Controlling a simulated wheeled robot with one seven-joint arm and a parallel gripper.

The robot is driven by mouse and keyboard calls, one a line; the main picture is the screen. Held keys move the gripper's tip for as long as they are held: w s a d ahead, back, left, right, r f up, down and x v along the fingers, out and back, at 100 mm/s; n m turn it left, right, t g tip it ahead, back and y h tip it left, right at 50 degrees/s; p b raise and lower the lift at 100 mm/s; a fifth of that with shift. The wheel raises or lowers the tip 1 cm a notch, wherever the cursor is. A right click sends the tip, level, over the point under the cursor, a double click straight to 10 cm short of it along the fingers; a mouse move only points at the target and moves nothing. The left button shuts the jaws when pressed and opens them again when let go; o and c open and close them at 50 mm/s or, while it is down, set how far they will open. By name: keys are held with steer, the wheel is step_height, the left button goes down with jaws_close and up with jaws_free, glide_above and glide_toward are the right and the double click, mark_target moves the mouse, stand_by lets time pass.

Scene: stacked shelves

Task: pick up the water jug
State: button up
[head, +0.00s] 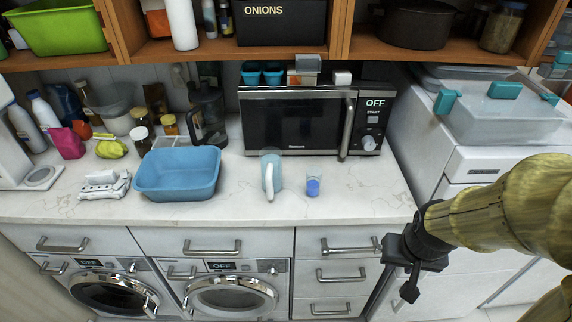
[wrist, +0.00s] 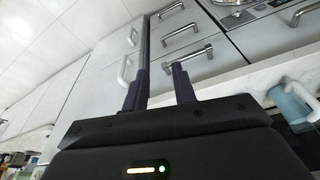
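The water jug appears to be the light blue jug (head: 278,174) with a pale handle, standing upright on the white marbled counter in front of the microwave. Part of a light blue jug also shows at the right edge of the wrist view (wrist: 292,106). My gripper (head: 409,274) is in front of the counter, to the right of the jug and well apart from it, by the drawers. In the wrist view my gripper (wrist: 159,82) has its two dark fingers spread, with nothing between them.
A blue cup (head: 313,187) stands just right of the jug. A blue basin (head: 178,193) stands to its left, and the microwave (head: 295,125) is behind. Wooden shelves (head: 225,52) hang above. Drawer handles (head: 350,246) stick out below the counter.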

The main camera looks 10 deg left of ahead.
steer(key=shift+w, duration=0.3)
steer(key=w+a+f+n+t+y+b, duration=0.1)
steer(key=w+a+f+n+t+y, duration=0.1)
steer(key=w+a+f+n+y, duration=0.25)
steer(key=w+a+f+n+t+y+b, duration=0.1)
steer(key=w+a+f+n+t+b, duration=0.15)
steer(key=w+f+n, duration=0.4)
steer(key=w+a+r+n+y, duration=0.1)
steer(key=a+r+n+y, duration=0.1)
steer(key=a+r+y, duration=0.5)
steer(key=a+y+b, duration=0.1)
steer(key=a+y, duration=0.2)
steer(key=y, duration=0.1)
steer(key=shift+w+a+r, duration=0.2)
steer(key=shift+a+r, duration=0.1)
steer(key=shift+a, duration=0.05)
